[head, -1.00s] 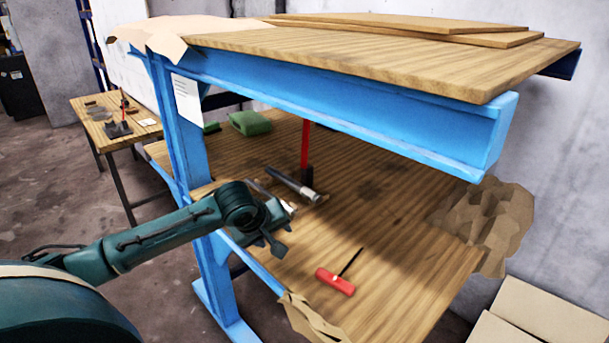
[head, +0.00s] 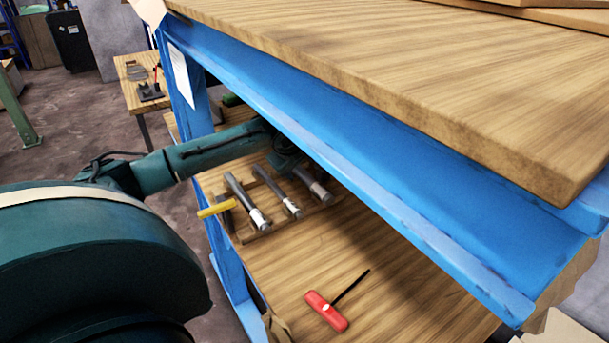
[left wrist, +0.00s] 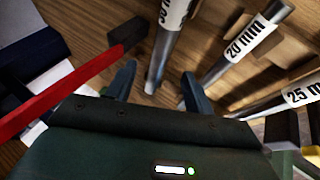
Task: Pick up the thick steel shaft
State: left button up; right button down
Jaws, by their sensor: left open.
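Three steel shafts with white labels lie side by side on a wooden rack (head: 252,236) on the lower shelf. The thickest-looking shaft (head: 313,186) is at the right in the head view. In the left wrist view the thick shaft (left wrist: 166,52), its label cut off by the top edge, appears between my fingers. The 20 mm shaft (left wrist: 240,47) and the 25 mm shaft (left wrist: 290,99) lie to its right. My left gripper (head: 288,162) is open under the blue beam, close to the thick shaft; contact cannot be told. The left wrist view shows its fingers apart (left wrist: 157,92). My right gripper is out of view.
The blue beam (head: 380,190) and wooden top (head: 400,70) overhang the shelf. A red-handled hammer (left wrist: 60,92) lies left of my fingers. A yellow-handled tool (head: 217,208) is beside the rack, and a red T-handle key (head: 326,311) lies in front on bare shelf.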

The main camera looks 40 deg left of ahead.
aim_at(302, 173)
pick_arm(q)
jog(key=shift+x, duration=3.15)
jog(key=shift+a, duration=0.2)
grip_shut()
jog(key=shift+r, duration=0.3)
